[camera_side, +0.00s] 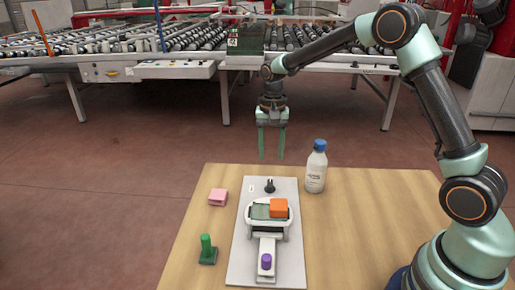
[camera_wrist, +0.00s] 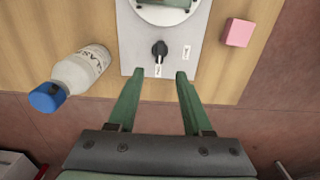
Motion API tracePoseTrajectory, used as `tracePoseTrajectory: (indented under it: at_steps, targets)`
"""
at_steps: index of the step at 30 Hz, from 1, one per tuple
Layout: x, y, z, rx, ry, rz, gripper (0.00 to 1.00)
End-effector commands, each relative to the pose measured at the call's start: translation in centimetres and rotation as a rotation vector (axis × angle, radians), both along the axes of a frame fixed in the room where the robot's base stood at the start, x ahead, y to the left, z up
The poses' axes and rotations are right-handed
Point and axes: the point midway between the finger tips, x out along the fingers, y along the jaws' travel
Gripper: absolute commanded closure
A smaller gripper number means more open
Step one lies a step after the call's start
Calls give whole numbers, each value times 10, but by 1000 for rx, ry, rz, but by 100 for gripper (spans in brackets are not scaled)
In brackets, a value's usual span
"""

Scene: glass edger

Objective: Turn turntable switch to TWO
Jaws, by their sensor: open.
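The turntable switch is a small black knob (camera_side: 269,186) at the far end of a grey panel (camera_side: 290,243) on the wooden table. In the wrist view the knob (camera_wrist: 159,50) sits ahead of the fingertips, with a small white label just below it and another to its right; the lettering is too small to read. My gripper (camera_side: 272,157) hangs above the table's far edge, fingers pointing down, apart from the knob. In the wrist view my gripper (camera_wrist: 156,77) has its green fingers spread, with nothing between them.
A white bottle with a blue cap (camera_side: 316,168) stands right of the knob. A pink block (camera_side: 218,197) and a green peg on a base (camera_side: 207,250) lie left of the panel. A white turntable device (camera_side: 247,223) on the panel carries an orange block (camera_side: 279,207). A purple knob (camera_side: 266,261) is nearer.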

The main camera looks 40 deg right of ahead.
Motion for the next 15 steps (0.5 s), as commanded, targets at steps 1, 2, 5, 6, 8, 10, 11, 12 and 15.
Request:
tracePoseTrajectory:
  at_steps: [1, 2, 5, 6, 8, 10, 11, 12, 15]
  targets:
    - [1, 0, 7, -1, -4, 0, 50]
    - [1, 0, 10, 0, -3, 0, 50]
    - [0, 0, 18, 0, -1, 0, 50]
    - [0, 0, 20, 0, -1, 0, 50]
    - [0, 0, 21, 0, 0, 0, 50]
    - [0, 0, 21, 0, 0, 0, 50]
    - [0, 0, 21, 0, 0, 0, 50]
    - [0, 0, 21, 0, 0, 0, 50]
    - [0, 0, 21, 0, 0, 0, 50]
